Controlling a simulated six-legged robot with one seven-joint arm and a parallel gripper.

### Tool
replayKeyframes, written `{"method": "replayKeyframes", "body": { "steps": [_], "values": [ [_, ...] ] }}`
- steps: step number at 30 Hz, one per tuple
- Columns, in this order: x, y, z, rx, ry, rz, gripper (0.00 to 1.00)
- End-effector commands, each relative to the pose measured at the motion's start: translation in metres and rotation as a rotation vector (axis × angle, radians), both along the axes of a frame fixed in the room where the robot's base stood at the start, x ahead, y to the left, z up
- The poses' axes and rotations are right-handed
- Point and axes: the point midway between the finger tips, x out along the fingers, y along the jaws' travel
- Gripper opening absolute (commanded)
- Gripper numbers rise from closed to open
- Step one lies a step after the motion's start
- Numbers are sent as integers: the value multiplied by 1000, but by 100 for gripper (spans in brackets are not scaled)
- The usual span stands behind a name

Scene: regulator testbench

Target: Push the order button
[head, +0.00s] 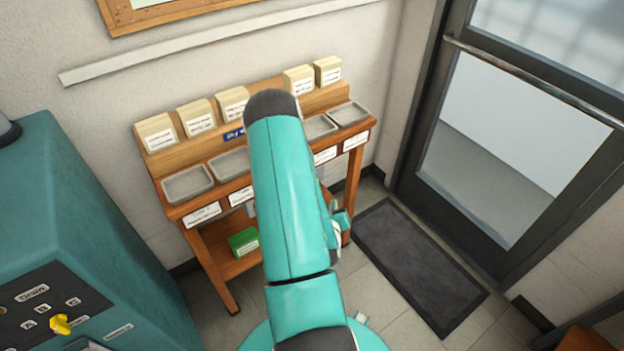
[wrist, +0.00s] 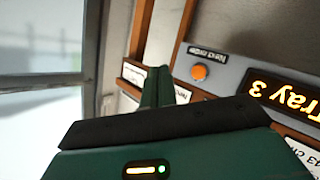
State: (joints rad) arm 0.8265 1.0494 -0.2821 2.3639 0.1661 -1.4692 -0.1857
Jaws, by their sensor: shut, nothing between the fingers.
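The order button (wrist: 199,72) is a round orange button on a grey panel in the wrist view. A small dark label (wrist: 207,50) sits beside it; its text is too blurred to read surely. My gripper (wrist: 160,72) has green fingers shut together with nothing between them. In the picture its tips are just left of the button and appear apart from it; the depth between them is hard to tell. In the head view my arm hides the button and most of my gripper.
A lit display (wrist: 285,97) reading "Tray 3" is beside the button. A wooden bench (head: 200,212) carries metal trays (head: 188,183) and cream boxes (head: 157,133), with a green box (head: 243,241) below. A teal cabinet (head: 80,215) stands left; a dark mat (head: 420,265) lies by the door (head: 510,140).

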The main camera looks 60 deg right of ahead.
Motion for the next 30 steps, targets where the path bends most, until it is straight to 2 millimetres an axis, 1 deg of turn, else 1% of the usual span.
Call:
{"method": "replayKeyframes", "body": {
  "steps": [4,7,21,25,30],
  "values": [
    [4,-2,0,-1,-1,2,0],
    [10,-6,0,-2,-1,2,0],
    [65,-36,1,-1,-1,3,0],
    [75,-41,0,-1,-1,3,0],
    [81,-44,0,1,-2,2,0]
  ]
}}
